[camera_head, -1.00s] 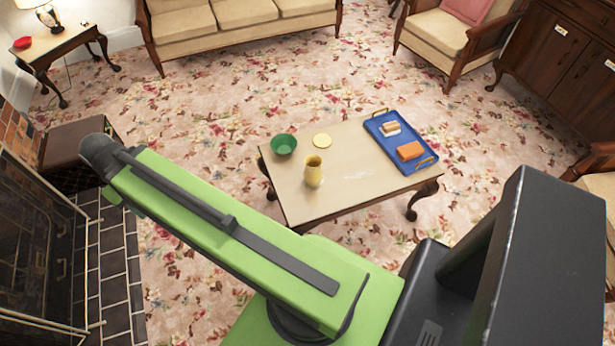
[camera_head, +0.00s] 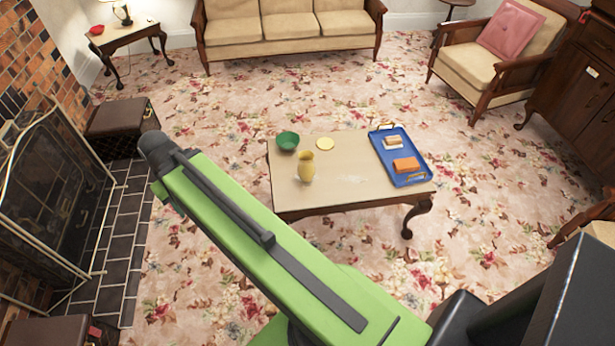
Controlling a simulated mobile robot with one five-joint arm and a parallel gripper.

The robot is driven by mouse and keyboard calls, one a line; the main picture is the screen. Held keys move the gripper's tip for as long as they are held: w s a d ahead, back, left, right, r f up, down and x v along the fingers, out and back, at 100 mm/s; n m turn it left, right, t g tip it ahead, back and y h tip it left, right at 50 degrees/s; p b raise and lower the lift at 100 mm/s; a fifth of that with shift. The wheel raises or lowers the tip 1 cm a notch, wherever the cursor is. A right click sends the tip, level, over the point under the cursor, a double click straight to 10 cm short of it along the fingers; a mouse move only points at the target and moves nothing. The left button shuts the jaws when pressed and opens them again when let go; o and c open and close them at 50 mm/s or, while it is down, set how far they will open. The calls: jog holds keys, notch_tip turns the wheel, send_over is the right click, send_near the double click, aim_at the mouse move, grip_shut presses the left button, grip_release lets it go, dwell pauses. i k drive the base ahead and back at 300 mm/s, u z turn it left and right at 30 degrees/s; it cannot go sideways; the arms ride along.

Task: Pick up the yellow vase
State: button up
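The yellow vase (camera_head: 306,168) stands upright on the coffee table (camera_head: 350,180), left of the table's middle. My green arm reaches from the lower right up to the left and ends in a dark joint, left of the table and apart from the vase. My gripper does not show; nothing in view is touching the vase.
A blue tray (camera_head: 410,172) with an orange block (camera_head: 405,165) and another small item is on the table's right. A fireplace (camera_head: 50,190) and dark box (camera_head: 121,118) stand at left, a sofa (camera_head: 285,30) behind, an armchair (camera_head: 490,60) at back right. Flowered carpet surrounds the table.

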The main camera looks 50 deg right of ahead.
aim_at(306, 167)
jog(key=z, duration=0.15)
jog(key=i, duration=0.9)
jog(key=u, duration=0.05)
